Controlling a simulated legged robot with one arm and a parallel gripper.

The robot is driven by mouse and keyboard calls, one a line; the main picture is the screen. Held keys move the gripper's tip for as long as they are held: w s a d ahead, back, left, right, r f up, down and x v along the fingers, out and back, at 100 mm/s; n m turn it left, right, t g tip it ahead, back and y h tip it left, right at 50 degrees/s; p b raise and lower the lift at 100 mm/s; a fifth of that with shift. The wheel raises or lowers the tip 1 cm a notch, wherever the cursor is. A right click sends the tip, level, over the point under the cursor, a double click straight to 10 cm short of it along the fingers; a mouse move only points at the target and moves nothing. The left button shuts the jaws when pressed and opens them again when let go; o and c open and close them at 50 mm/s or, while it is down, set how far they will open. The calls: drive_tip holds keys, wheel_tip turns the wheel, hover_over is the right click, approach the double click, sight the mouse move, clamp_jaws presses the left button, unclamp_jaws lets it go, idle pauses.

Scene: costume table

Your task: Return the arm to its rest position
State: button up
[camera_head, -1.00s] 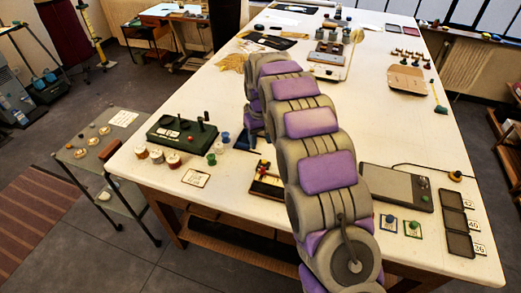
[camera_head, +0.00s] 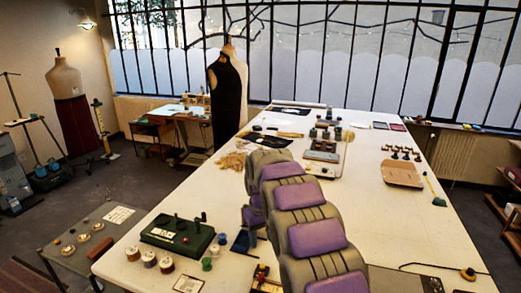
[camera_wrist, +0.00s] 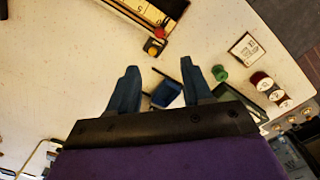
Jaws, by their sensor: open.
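My arm (camera_head: 303,225), grey with purple pads, reaches out over the long white table (camera_head: 360,215) from the lower right of the head view. My gripper (camera_wrist: 158,66) shows in the wrist view with its two dark blue fingers spread apart and nothing held between them. It hangs above the table top. A small blue scoop-like thing (camera_wrist: 167,93) shows beyond the gap between the fingers, and it also shows left of the arm in the head view (camera_head: 242,243). The fingers are hidden behind the arm in the head view.
A green box (camera_head: 177,234) and several thread spools (camera_head: 149,258) stand left of the arm. A side table (camera_head: 85,240) stands at the left. A dark dress form (camera_head: 228,95) stands behind the white table.

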drive_tip(key=s+d+r+m, duration=0.15)
drive_tip(key=s+d, duration=0.25)
drive_tip(key=s, duration=0.4)
drive_tip(key=s+d+r+m, duration=0.1)
drive_tip(key=s+d+r, duration=0.2)
drive_tip(key=s, duration=0.4)
drive_tip(key=s+d+r+m, duration=0.15)
drive_tip(key=s+d, duration=0.25)
drive_tip(key=s, duration=0.4)
drive_tip(key=s+d+f, duration=0.1)
drive_tip(key=s, duration=1)
drive_tip(key=s+d+f+m+g+b, duration=0.1)
drive_tip(key=s+d+f, duration=0.1)
drive_tip(key=s, duration=1)
drive_tip(key=shift+f+g, duration=0.3)
drive_tip(key=shift+w, duration=0.1)
drive_tip(key=shift+c, duration=0.3)
